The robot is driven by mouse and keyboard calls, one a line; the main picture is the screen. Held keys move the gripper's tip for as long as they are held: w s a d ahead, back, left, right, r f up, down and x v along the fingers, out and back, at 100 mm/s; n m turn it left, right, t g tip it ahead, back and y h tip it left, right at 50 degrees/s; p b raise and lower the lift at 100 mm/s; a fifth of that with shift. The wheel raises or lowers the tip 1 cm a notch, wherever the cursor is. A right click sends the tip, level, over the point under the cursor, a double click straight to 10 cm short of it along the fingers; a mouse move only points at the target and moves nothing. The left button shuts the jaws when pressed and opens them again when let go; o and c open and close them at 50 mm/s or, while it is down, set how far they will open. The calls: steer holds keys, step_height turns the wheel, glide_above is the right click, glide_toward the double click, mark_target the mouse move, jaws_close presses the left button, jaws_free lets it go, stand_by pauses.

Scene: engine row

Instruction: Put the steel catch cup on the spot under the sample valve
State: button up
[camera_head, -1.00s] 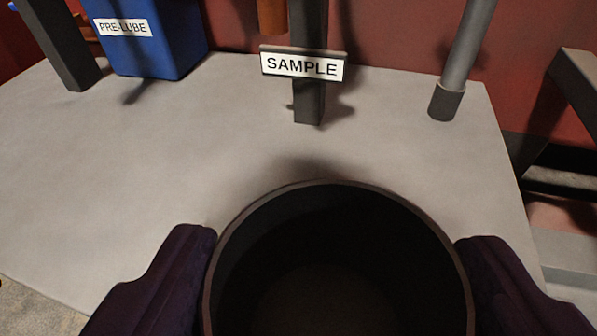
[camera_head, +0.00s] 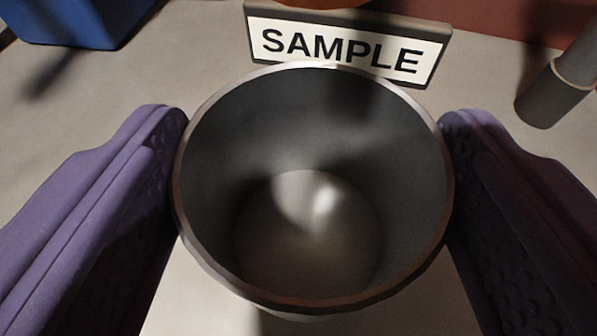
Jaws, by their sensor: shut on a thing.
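The steel catch cup (camera_head: 300,290) fills the middle of the view, upright, with its open mouth and lit inner floor facing me. My gripper (camera_head: 313,170) is shut on it, with one purple finger on its left side and one on its right. The SAMPLE sign (camera_head: 345,45) stands just beyond the cup's far rim, and the rim overlaps the sign's lower edge in the picture. A bit of an orange-brown part (camera_head: 325,2) shows above the sign. The cup's base is hidden, so I cannot tell whether it touches the surface.
The pale grey surface (camera_head: 100,110) is clear to the left. A blue box (camera_head: 75,20) stands at the upper left. A grey pipe with a dark foot (camera_head: 550,95) stands at the right, beyond my right finger. A dark red wall (camera_head: 480,15) is behind.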

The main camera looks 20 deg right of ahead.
steer(key=shift+f, duration=0.8)
